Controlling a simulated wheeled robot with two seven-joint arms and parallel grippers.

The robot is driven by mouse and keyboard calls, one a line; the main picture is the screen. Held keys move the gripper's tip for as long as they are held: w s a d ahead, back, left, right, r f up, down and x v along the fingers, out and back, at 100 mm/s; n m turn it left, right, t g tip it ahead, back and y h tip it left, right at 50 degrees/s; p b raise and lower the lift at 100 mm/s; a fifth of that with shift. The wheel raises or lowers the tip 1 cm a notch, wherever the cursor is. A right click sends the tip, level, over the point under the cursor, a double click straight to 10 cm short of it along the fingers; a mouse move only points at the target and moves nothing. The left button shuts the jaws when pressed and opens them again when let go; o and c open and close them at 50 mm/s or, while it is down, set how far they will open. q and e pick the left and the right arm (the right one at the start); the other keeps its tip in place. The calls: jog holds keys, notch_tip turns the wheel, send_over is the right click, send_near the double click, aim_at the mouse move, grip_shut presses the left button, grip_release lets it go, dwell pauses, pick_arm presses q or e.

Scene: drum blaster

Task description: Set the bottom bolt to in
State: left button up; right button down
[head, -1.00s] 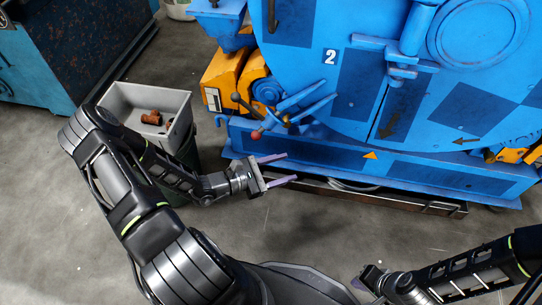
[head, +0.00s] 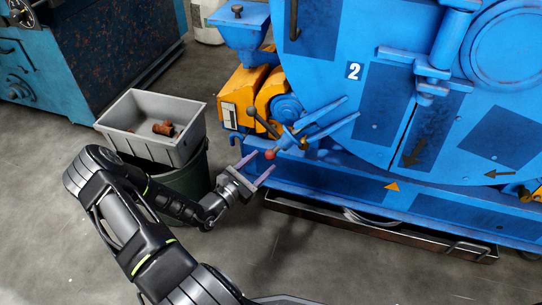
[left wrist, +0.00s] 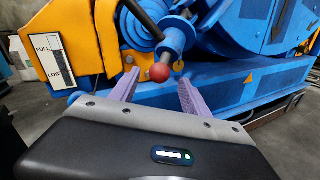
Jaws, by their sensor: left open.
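A lever with a red ball end (head: 270,154) sticks out at the lower left of the blue drum machine (head: 330,100). In the left wrist view the red ball (left wrist: 160,73) appears between the fingertips, apart from both. My left gripper (head: 262,162) is open and empty, its lilac fingers pointing at the ball from the lower left. I cannot tell for sure which part is the bottom bolt; the red-ended lever beside the blue prongs (head: 322,118) may be it. My right gripper is out of view.
A grey bin (head: 185,150) with rusty pieces stands left of the machine, behind my left arm. A second lever with a black end (head: 251,111) is close above the red ball. Yellow housings (head: 240,95) are behind. A dark tray (head: 370,230) lies below.

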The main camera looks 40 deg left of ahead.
aim_at(267, 158)
pick_arm(q)
jog(key=w+b, duration=0.1)
jog(key=w, duration=0.3)
jog(key=shift+w+f+b, duration=0.1)
jog(key=shift+f+b, duration=0.05)
jog(key=shift+b, duration=0.15)
jog(key=shift+w+d, duration=0.1)
jog(key=shift+w, duration=0.55)
grip_shut()
dwell(0.6)
